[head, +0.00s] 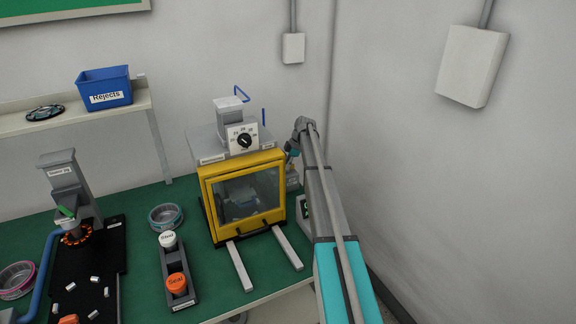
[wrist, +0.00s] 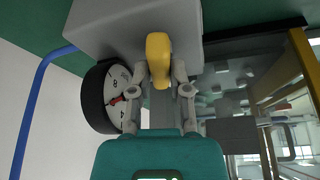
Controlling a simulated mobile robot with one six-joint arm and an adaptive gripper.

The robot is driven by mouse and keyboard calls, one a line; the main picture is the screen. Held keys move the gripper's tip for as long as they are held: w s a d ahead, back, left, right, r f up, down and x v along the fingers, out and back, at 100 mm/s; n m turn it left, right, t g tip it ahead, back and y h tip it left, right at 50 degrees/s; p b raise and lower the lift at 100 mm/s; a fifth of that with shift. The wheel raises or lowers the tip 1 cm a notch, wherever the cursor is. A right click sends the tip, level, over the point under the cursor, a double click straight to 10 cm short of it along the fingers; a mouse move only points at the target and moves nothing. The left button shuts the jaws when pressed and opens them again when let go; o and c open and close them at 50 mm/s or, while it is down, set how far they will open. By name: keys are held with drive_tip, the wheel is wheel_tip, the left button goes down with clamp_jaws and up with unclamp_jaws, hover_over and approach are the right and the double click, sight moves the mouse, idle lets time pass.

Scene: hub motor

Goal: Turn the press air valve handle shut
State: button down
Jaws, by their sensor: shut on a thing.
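The yellow valve handle (wrist: 158,52) shows in the wrist view against a grey block (wrist: 105,25). My gripper (wrist: 159,72) is shut on the handle, one finger on each side of its lower part. The handle's long side runs up and down in that picture. In the head view my arm reaches to the right side of the press (head: 241,168), which has a yellow-framed front door. My gripper's tips and the handle cannot be made out there.
A round pressure gauge (wrist: 112,97) with a red needle sits close left of my gripper, beside a blue air pipe (wrist: 38,100). The yellow-framed guard is close on the right. In the head view, a two-button box (head: 178,300) stands on the green bench left of the press.

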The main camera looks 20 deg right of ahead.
drive_tip(key=shift+n, duration=0.5)
drive_tip(key=c, duration=0.6)
unclamp_jaws()
drive_tip(key=shift+m, duration=0.3)
